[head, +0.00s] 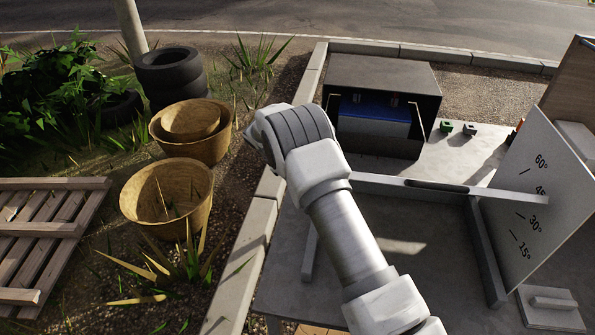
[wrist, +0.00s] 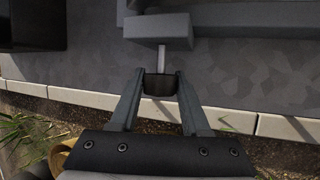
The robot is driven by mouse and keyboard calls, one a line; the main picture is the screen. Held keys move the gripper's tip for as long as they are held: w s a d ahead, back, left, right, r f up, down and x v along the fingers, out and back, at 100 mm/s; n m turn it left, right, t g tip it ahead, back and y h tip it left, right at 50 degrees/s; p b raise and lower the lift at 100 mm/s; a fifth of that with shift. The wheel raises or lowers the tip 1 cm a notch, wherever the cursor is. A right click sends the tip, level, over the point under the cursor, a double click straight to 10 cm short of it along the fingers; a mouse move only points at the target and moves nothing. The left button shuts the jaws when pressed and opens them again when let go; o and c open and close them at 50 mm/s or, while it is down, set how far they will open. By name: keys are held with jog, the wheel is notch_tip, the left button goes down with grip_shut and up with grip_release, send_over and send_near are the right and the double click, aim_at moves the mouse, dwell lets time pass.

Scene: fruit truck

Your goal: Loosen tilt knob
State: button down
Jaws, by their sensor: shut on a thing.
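The tilt knob (wrist: 161,86) is a small dark piece at the end of a thin light-grey shaft (wrist: 162,61) that comes out of a grey block (wrist: 158,29). My gripper (wrist: 160,77) is shut on the knob, one finger on each side. In the head view my arm hides the knob and the gripper. The head view shows a tilt frame with a long grey bar (head: 505,195) and an upright angle panel (head: 545,190) marked 15°, 30°, 45° and 60°.
A dark open box (head: 385,75) with a blue inside stands behind my arm. Small green (head: 446,127) and dark (head: 469,129) pieces lie right of it. Baskets (head: 168,195), tyres (head: 171,75) and a wooden pallet (head: 45,240) are at left, beyond the kerb.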

jog(key=shift+f+n+g+y, duration=0.1)
jog(key=shift+n+g+y, duration=0.2)
jog(key=shift+g, duration=1)
jog(key=shift+d+b, duration=0.1)
jog(key=shift+b, duration=0.25)
jog(key=shift+c, duration=1.9)
grip_release()
jog(key=v, duration=1.2)
jog(key=shift+w+p, duration=0.2)
jog(key=shift+p, duration=0.2)
